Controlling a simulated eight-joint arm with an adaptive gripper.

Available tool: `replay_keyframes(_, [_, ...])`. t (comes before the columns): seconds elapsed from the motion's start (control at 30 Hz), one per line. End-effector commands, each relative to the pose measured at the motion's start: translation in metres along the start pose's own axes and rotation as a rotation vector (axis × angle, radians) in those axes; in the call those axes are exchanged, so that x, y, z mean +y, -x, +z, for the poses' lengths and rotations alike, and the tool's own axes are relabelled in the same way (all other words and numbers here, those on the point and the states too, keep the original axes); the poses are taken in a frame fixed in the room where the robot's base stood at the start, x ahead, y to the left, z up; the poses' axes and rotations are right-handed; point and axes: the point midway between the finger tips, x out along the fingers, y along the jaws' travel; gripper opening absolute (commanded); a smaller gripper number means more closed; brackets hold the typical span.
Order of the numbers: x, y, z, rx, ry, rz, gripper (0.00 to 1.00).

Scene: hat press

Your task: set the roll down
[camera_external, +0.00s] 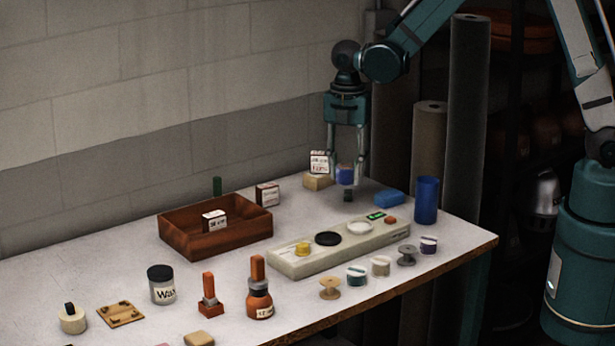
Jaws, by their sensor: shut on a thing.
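My gripper (348,181) points straight down over the far right part of the table, its fingers on either side of a small blue roll (344,174). The gripper is shut on this roll. A small dark green object (348,196) shows just below the fingertips; I cannot tell whether it touches the gripper. The gap between the roll and the tabletop is hard to judge.
Left of the gripper, a labelled box (319,162) sits on a tan block (318,182). A blue block (390,198) and blue cup (426,200) stand right. A wooden box (188,246) stands left.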

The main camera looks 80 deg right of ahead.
Motion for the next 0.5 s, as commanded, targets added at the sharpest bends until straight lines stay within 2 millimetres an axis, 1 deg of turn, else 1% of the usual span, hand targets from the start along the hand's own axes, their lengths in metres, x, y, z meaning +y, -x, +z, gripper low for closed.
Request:
replay_keyframes(0.3, [0.0, -0.039, 0.0, 0.0, 0.0, 0.0, 0.2])
replay_keyframes(0.5, [0.0, -0.053, 0.0, 0.0, 0.0, 0.0, 0.2])
